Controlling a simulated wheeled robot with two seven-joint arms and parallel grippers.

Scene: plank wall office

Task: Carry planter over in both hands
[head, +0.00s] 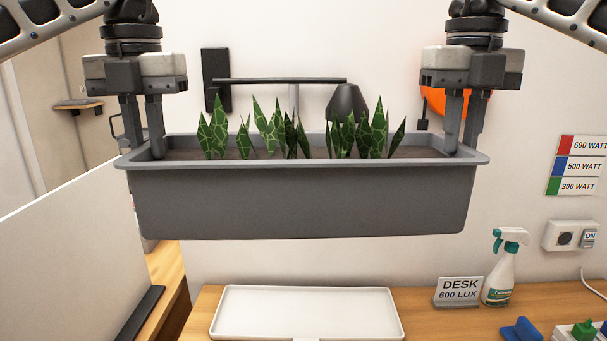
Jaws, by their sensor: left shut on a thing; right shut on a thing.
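The planter (305,203) is a long grey trough with several pointed, patterned green plants in dark soil. My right gripper (460,147) is shut on the planter's right end in the same way. The planter's underside and the inner fingertips are partly hidden.
The wooden desk (425,322) holds a "DESK 600 LUX" sign (459,291), a spray bottle (499,275) and a blue clip-like item (521,330) at right. A white panel (70,250) stands at left. A black wall lamp (347,102) is behind the plants.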

